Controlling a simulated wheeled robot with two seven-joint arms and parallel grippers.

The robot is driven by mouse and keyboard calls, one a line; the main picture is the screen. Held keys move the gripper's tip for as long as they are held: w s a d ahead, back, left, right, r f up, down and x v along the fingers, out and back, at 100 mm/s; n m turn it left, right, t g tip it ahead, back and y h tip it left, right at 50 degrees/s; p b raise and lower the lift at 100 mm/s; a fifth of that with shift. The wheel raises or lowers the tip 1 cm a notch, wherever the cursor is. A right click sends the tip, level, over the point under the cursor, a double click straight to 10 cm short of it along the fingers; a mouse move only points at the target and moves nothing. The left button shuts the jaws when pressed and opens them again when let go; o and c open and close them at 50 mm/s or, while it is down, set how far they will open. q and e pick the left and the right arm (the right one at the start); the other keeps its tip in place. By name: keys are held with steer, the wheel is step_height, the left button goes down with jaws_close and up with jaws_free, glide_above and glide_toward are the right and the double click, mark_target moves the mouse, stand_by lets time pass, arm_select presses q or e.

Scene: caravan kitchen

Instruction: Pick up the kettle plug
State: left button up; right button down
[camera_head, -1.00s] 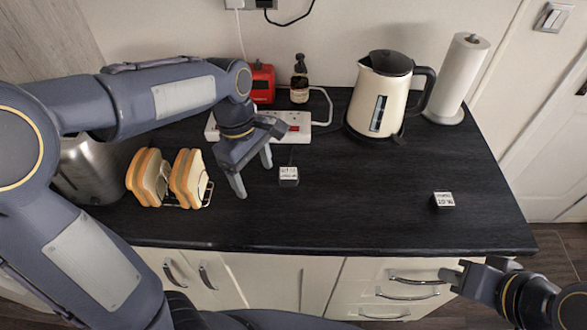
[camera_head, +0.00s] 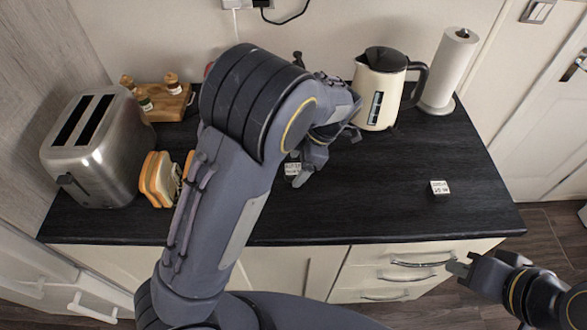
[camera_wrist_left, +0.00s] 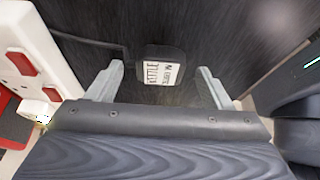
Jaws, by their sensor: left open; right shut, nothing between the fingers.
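A black plug with a white label reading "KETTLE" (camera_wrist_left: 163,69) lies on the dark counter, a cord running from its left side in the left wrist view. In the head view this plug (camera_head: 292,169) is partly hidden behind my left gripper (camera_head: 327,158). My left gripper (camera_wrist_left: 159,68) is open, with its fingers to either side of the plug and not closed on it. The cream kettle (camera_head: 381,92) stands upright at the back. My right gripper (camera_head: 457,264) is shut and empty, in front of the counter's right part.
Another labelled block (camera_head: 439,188) lies on the right of the counter. A white power strip with red switches (camera_wrist_left: 28,60) is left in the wrist view. A toaster (camera_head: 98,145), bread slices (camera_head: 158,178) and paper towel roll (camera_head: 447,70) stand around.

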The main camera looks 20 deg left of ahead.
arm_select(q)
steer(key=shift+x, duration=0.9)
steer(key=shift+c, duration=0.3)
steer(key=c, duration=1)
